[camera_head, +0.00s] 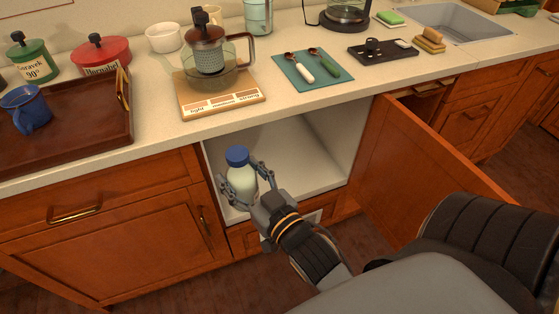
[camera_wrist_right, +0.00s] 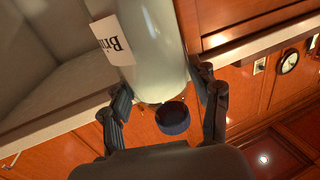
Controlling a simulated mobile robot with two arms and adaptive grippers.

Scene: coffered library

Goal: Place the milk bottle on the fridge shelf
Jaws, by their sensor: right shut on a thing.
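The milk bottle (camera_head: 241,184), pale with a blue cap, is upright at the front of the open, light-lined compartment below the counter. My right gripper (camera_head: 245,176) is shut on it, one finger on each side. In the right wrist view the bottle (camera_wrist_right: 160,60) lies between the fingers, with its blue cap (camera_wrist_right: 172,118) and part of a white label showing. The pale floor of the compartment (camera_head: 305,172) is the shelf surface in view, bare to the right of the bottle. Whether the bottle's base touches it cannot be told. My left gripper is not in view.
The compartment's wooden door (camera_head: 415,165) stands open to the right. The counter edge overhangs the opening. On the counter are a brown tray (camera_head: 75,150) with a blue mug, a wooden board (camera_head: 225,102) with a French press, and a teal mat (camera_head: 312,78) with scoops.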

